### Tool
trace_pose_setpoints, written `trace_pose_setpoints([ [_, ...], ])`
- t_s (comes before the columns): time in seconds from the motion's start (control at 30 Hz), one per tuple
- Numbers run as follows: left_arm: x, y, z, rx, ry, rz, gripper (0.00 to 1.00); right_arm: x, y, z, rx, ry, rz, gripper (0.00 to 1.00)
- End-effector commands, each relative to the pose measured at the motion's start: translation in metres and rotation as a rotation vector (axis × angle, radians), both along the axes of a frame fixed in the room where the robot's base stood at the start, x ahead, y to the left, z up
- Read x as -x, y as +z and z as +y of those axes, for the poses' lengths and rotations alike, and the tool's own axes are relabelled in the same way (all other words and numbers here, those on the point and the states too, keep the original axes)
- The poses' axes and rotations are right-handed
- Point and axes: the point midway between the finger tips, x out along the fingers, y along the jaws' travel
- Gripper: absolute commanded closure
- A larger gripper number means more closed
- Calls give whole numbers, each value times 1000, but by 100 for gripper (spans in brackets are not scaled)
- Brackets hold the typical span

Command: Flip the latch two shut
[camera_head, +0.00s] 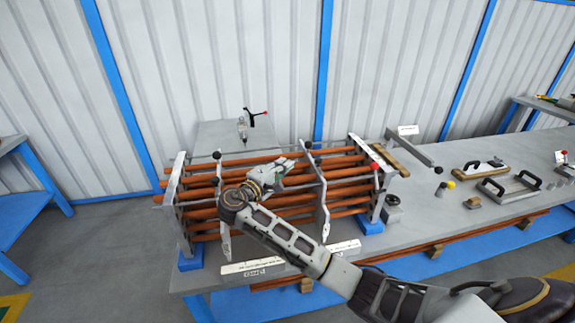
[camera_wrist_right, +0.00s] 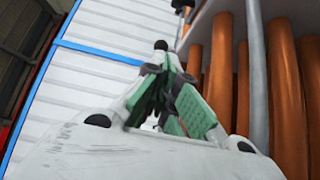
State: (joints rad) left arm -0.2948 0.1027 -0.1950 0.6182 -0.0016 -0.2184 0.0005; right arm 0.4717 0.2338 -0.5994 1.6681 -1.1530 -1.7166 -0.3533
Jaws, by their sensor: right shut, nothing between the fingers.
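A rack of orange-brown tubes (camera_head: 345,190) held by upright grey plates stands on the grey bench. Several levers with ball knobs sit along it, including a black knob (camera_head: 308,145) at the middle plate, a black knob (camera_head: 217,154) at the left end and a red knob (camera_head: 374,166) at the right end. I cannot tell which is latch two. My right gripper (camera_head: 290,166) is shut and empty over the tubes, left of the middle plate. In the wrist view its green-padded fingers (camera_wrist_right: 168,85) point toward a black ball (camera_wrist_right: 160,45); contact is unclear. My left gripper is out of view.
A grey bar with a black knob (camera_head: 438,170) juts out right of the rack. Handled plates (camera_head: 515,187) and small parts lie farther right on the bench (camera_head: 420,230). White label strips lie in front.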

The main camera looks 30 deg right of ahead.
Motion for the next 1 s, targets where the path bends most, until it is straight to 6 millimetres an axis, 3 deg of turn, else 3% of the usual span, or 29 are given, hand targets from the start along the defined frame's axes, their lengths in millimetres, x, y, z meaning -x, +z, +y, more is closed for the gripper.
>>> trace_pose_setpoints([
  [0.6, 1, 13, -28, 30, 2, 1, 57, -34, 2, -64, 1, -1, 0, 100],
  [0.8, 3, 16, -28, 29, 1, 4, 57, -42, 1, -80, 1, -3, 0, 100],
  [1.0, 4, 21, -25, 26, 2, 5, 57, -28, 1, -81, 0, 0, 1, 100],
])
